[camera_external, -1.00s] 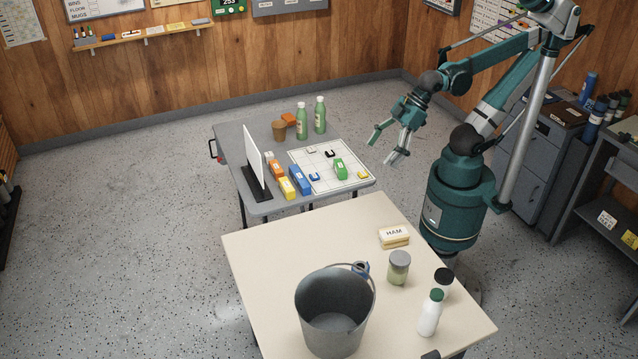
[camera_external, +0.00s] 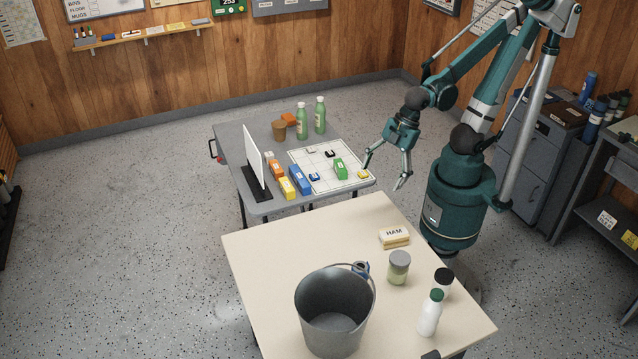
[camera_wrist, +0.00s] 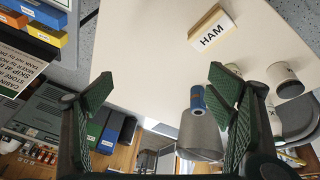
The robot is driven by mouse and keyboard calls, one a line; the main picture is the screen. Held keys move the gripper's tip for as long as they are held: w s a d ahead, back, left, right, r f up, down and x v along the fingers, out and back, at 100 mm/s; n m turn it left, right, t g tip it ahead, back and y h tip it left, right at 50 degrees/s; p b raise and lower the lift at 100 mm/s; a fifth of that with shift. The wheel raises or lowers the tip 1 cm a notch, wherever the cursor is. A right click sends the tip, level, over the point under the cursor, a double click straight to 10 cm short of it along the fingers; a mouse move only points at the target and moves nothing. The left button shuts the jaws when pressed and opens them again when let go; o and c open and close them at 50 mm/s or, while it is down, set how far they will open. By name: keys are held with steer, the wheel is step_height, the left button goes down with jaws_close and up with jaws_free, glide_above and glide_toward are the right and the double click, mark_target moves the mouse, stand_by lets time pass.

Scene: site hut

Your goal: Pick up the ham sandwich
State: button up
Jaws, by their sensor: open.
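The ham sandwich (camera_external: 395,237) is a pale block with a yellowish lower edge and a top label reading HAM. It lies on the cream table near its far right edge. In the wrist view the ham sandwich (camera_wrist: 212,32) shows at the upper middle, ahead of the fingers and clear of them. My gripper (camera_external: 384,180) is open and empty. It hangs above and behind the sandwich, over the gap between the cream table and the grey table. In the wrist view both fingers of my gripper (camera_wrist: 158,85) are spread wide with nothing between them.
On the cream table (camera_external: 275,250) stand a grey bucket (camera_external: 312,310), a blue item (camera_external: 361,268), a lidded jar (camera_external: 398,268), a dark-capped container (camera_external: 443,282) and a white bottle (camera_external: 430,315). The grey table (camera_external: 228,150) holds coloured blocks, a grid board and green bottles (camera_external: 302,122).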

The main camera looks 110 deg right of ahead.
steer(key=a+f+n+g, duration=0.2)
steer(key=a+f+n, duration=0.3)
steer(key=f, duration=0.1)
steer(key=n+g+p, duration=0.1)
steer(key=n+g, duration=0.1)
steer(key=n, duration=0.3)
glide_above(394, 232)
steer(key=f, duration=0.7)
steer(key=shift+w+d, duration=0.25)
steer(key=shift+w, duration=0.1)
steer(key=shift+s+a+f+n+g+h, duration=0.3)
steer(key=shift+s+a+f, duration=0.05)
steer(key=shift+f, duration=0.3)
steer(key=shift+f+b, duration=0.35)
steer(key=shift+f, duration=0.95)
steer(key=shift+f, duration=0.1)
steer(key=shift+f+b, duration=1.1)
steer(key=shift+f, duration=1.4)
